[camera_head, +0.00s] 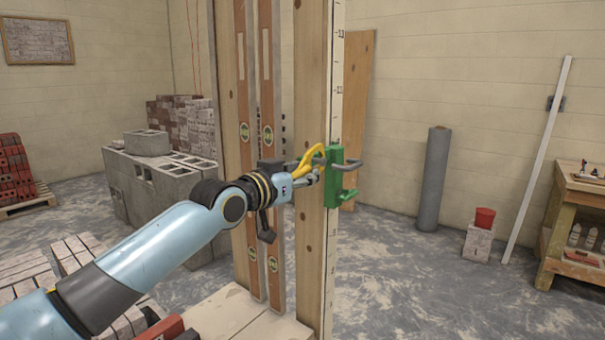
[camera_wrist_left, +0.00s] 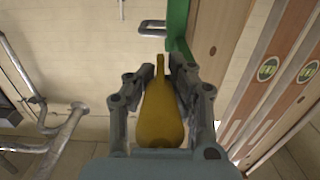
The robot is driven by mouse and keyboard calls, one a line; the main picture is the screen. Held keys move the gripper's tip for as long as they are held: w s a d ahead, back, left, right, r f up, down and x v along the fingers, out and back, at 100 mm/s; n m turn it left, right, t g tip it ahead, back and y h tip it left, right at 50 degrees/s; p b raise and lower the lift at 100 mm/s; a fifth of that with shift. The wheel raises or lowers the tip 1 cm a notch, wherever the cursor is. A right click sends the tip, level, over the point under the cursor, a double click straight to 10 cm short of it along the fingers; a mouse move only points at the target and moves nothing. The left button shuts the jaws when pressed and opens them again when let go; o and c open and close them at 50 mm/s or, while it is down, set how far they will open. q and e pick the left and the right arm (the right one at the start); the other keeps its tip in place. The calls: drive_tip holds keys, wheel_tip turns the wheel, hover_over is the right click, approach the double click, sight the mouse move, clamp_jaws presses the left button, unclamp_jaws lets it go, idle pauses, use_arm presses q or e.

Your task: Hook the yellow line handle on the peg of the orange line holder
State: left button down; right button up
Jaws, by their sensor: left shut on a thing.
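The yellow line handle (camera_head: 312,157) is held in my left gripper (camera_head: 310,171), beside the wooden post. In the left wrist view the handle (camera_wrist_left: 160,112) lies between the fingers, its narrow end pointing away from the palm. A green holder (camera_head: 333,178) is fixed on the post's edge just beyond the fingertips. A grey bar (camera_head: 352,164) sticks out from it. The holder (camera_wrist_left: 178,18) also shows at the top of the left wrist view. I see no orange holder. I cannot tell whether the handle touches the holder. My right gripper is not in view.
The wooden post (camera_head: 310,90) with a measuring strip stands close by the gripper. Two long levels (camera_head: 268,80) hang left of it. Grey blocks (camera_head: 160,185) are stacked behind.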

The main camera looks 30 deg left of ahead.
use_arm(q)
drive_tip(key=d+p, duration=0.2)
drive_tip(key=d, duration=0.6)
drive_tip(key=shift+s, duration=0.3)
idle(0.8)
drive_tip(key=shift+a, duration=0.1)
drive_tip(key=s+a+f+m+h+b, duration=0.1)
drive_tip(key=s+f+b, duration=0.3)
drive_tip(key=f+b, duration=0.3)
drive_tip(key=s+f+h+b, duration=0.1)
drive_tip(key=s+f+b, duration=0.4)
drive_tip(key=f, duration=0.4)
drive_tip(key=s+d+r+m+g+h+b, duration=0.2)
drive_tip(key=s+d+m+h+b, duration=0.2)
drive_tip(key=s+d+b, duration=0.3)
drive_tip(key=shift+s+d+h, duration=0.3)
drive_tip(key=shift+s+h, duration=0.3)
drive_tip(key=shift+s, duration=0.15)
